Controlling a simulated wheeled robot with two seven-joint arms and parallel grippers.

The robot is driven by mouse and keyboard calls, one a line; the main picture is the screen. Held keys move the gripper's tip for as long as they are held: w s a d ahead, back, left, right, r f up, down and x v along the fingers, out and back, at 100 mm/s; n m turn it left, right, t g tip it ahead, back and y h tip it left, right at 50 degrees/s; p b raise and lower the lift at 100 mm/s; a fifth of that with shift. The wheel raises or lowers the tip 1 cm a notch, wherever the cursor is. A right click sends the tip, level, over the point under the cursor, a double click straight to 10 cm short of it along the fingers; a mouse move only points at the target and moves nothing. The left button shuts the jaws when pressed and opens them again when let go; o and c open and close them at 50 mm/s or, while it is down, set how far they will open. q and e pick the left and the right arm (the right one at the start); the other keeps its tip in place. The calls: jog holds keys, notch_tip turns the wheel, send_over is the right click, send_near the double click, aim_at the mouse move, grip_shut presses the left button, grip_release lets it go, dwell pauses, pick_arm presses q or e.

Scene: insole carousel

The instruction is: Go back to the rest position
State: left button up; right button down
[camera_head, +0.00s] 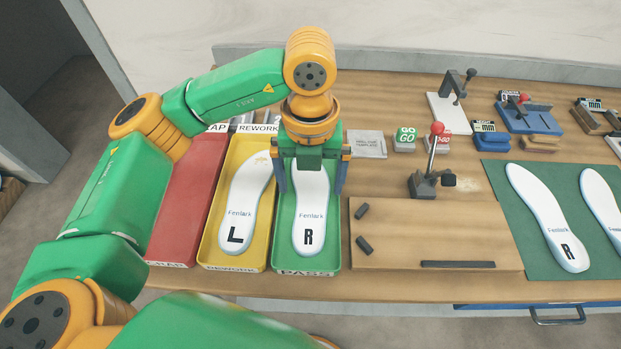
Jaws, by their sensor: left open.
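My left gripper (312,178) is above the far part of the green PASS tray (287,258). Its two fingers are open, one on each side of a white insole marked R (309,215) that lies in that tray. The gripper hides the insole's far end, and I cannot tell whether the fingers touch it. A white insole marked L (243,205) lies in the yellow REWORK tray (207,250) just to the left. My right gripper is not in view.
A red SCRAP tray (180,210) looks empty at the left. A wooden fixture board (430,230) with a red-knobbed clamp (433,165) stands to the right. More insoles (547,215) lie on a green mat (535,262). Small blocks and gauges line the back.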

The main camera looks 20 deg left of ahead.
pick_arm(q)
jog(key=shift+r, duration=0.65)
